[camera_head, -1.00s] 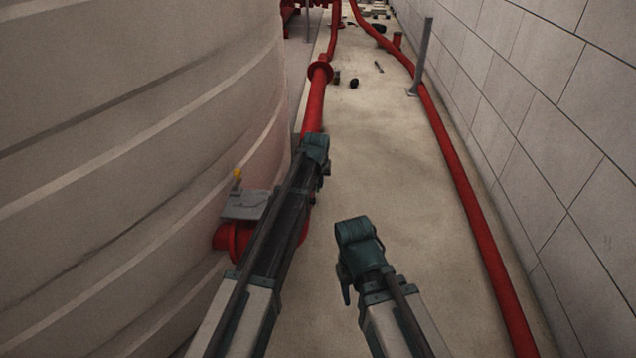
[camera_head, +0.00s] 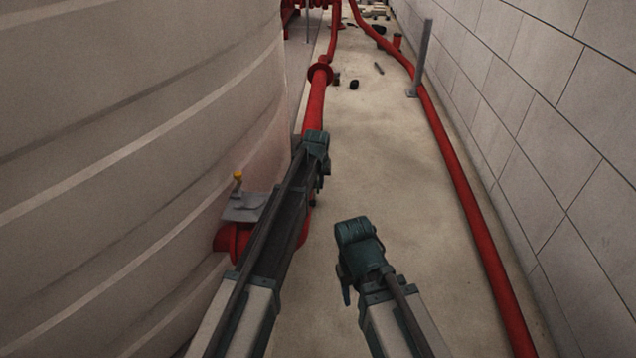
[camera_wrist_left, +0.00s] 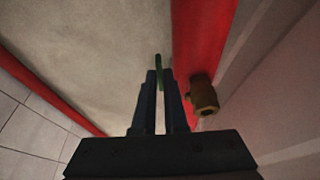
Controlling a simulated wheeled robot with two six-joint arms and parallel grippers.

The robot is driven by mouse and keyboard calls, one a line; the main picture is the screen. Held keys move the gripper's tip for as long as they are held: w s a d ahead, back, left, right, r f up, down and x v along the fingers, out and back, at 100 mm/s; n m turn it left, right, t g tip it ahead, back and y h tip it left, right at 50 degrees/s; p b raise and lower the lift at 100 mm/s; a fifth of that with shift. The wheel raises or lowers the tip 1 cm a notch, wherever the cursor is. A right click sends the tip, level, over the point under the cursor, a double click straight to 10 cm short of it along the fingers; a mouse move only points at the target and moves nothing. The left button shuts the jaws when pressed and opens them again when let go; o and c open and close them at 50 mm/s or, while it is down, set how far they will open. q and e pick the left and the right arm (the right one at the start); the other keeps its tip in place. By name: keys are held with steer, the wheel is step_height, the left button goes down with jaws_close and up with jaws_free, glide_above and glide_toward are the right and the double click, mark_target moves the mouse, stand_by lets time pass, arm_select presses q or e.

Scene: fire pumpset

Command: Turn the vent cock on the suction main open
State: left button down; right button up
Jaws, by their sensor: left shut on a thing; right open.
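The suction main is the red pipe (camera_head: 314,100) that runs away from me beside the tank; it also shows in the left wrist view (camera_wrist_left: 202,40). A brass fitting of the vent cock (camera_wrist_left: 203,96) stands out from the pipe, just right of my left fingers. A thin green lever (camera_wrist_left: 158,66) shows between the fingertips. My left gripper (camera_wrist_left: 160,88) is shut on this lever; in the head view, the gripper (camera_head: 321,186) is beside the main and hides the cock. My right gripper (camera_head: 346,290) is open and empty, lower and to the right, over bare floor.
A large ribbed tank (camera_head: 130,150) fills the left side. A grey plate with a yellow-topped fitting (camera_head: 238,178) sits low beside it. Another red pipe (camera_head: 462,190) runs along the block wall (camera_head: 560,130) at right. The concrete floor (camera_head: 390,150) between is mostly clear.

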arm_select(q)
steer(key=r+g+p, duration=0.1)
steer(key=w+r+g+p, duration=0.1)
steer(key=g, duration=0.1)
steer(key=shift+w+p, duration=0.25)
steer(key=shift+p, duration=0.05)
steer(key=shift+w+r+g+p, duration=0.35)
steer(key=shift+g, duration=0.55)
steer(key=shift+w+r+g, duration=0.2)
steer(key=shift+r+g, duration=0.05)
steer(key=shift+g, duration=0.45)
steer(key=shift+a, duration=0.1)
steer(key=c, duration=1)
jaws_free()
steer(key=shift+r, duration=0.1)
steer(key=shift+o, duration=0.2)
steer(key=shift+r, duration=0.1)
steer(key=p+v, duration=1.3)
steer(key=p, duration=0.1)
steer(key=shift+w+r, duration=0.2)
steer(key=shift+r, duration=0.15)
